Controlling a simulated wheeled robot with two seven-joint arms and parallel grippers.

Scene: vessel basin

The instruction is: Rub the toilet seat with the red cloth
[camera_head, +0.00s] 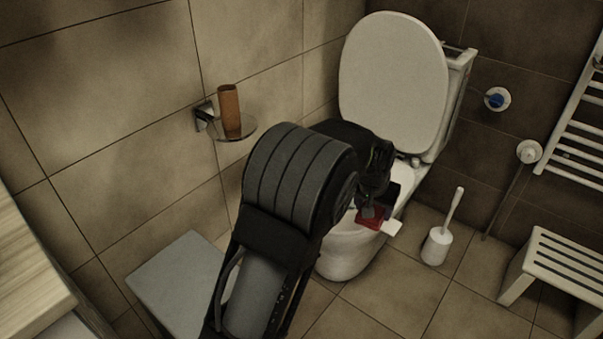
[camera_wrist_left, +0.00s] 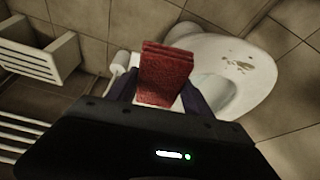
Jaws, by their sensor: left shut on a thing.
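The white toilet (camera_head: 345,250) stands against the back wall with its lid (camera_head: 393,80) raised. In the left wrist view, the white toilet seat (camera_wrist_left: 262,72) carries brown stains (camera_wrist_left: 238,64) beside the bowl opening. My left gripper (camera_head: 376,200) is shut on the folded red cloth (camera_head: 370,217), which sticks out past its fingers. The cloth also shows upright between the fingers in the left wrist view (camera_wrist_left: 166,72). The gripper is over the right part of the bowl; whether the cloth touches the seat cannot be told. My arm hides much of the seat in the head view.
A toilet brush (camera_head: 438,245) stands right of the toilet. A slatted stool (camera_head: 565,262) and a towel radiator (camera_head: 580,130) are farther right. A grey box-like surface (camera_head: 175,275) is at left. A wall holder carries a brown cup (camera_head: 229,110). Floor between brush and stool is clear.

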